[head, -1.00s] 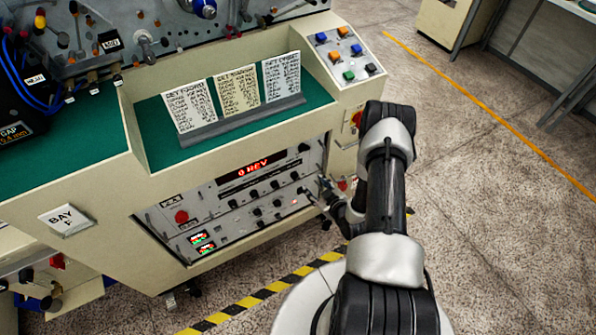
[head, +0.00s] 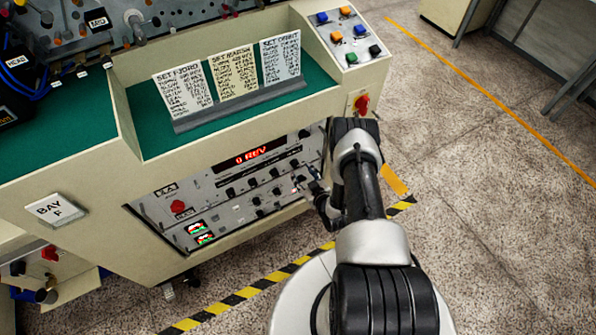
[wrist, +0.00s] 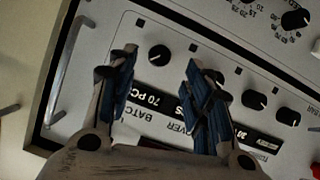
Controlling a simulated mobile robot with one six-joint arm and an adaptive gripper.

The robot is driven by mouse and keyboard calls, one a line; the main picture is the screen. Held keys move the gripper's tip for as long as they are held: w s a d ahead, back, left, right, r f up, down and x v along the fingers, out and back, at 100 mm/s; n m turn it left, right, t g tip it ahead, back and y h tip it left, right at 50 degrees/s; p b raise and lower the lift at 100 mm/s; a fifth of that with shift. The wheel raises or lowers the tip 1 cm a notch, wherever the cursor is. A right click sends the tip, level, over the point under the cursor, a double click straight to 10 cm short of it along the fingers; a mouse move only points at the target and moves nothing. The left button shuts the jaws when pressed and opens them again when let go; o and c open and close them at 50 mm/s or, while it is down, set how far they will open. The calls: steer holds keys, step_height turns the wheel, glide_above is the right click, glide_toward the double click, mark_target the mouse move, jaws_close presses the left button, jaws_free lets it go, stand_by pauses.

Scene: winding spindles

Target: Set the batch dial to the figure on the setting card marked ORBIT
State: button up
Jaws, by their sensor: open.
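The ORBIT setting card (head: 281,58) is the right one of three cards on the grey stand; its heading shows, but its figures are too small to read. My gripper (head: 309,178) is at the right part of the control panel in the head view. In the wrist view my gripper (wrist: 158,66) is open, with a small black knob (wrist: 159,55) between and just beyond its fingertips, not gripped. A black label strip (wrist: 150,100) reading 70 PC, with BATCH printed beside it, lies near this knob, partly hidden by the fingers. The knob's setting is unclear.
The panel's red display (head: 252,157) reads 0 REV. Other knobs (wrist: 254,100) sit close to the right finger, and a metal handle (wrist: 68,72) stands on the left. A red switch (head: 361,104) is on the cabinet's right. The floor at right is clear.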

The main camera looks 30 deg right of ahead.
mark_target(296, 167)
steer(key=b+x, duration=0.1)
steer(key=x, duration=0.4)
steer(key=shift+w+f+b, duration=0.15)
steer(key=shift+w+b, duration=0.2)
steer(key=shift+w, duration=0.05)
steer(key=shift+c, duration=0.2)
steer(key=c, duration=1)
steer(key=n+h, duration=0.1)
steer(key=n, duration=0.1)
steer(key=n+h, duration=0.1)
steer(key=shift+a+f+n+t, duration=0.1)
steer(key=shift+a+n+t, duration=0.2)
steer(key=shift+n, duration=0.1)
steer(key=n+h, duration=0.1)
steer(key=n, duration=0.1)
steer(key=n+t+h, duration=0.1)
steer(key=n, duration=0.1)
steer(key=shift+f+n+h, duration=0.15)
steer(key=shift+n+h, duration=0.15)
steer(key=shift+n, duration=0.1)
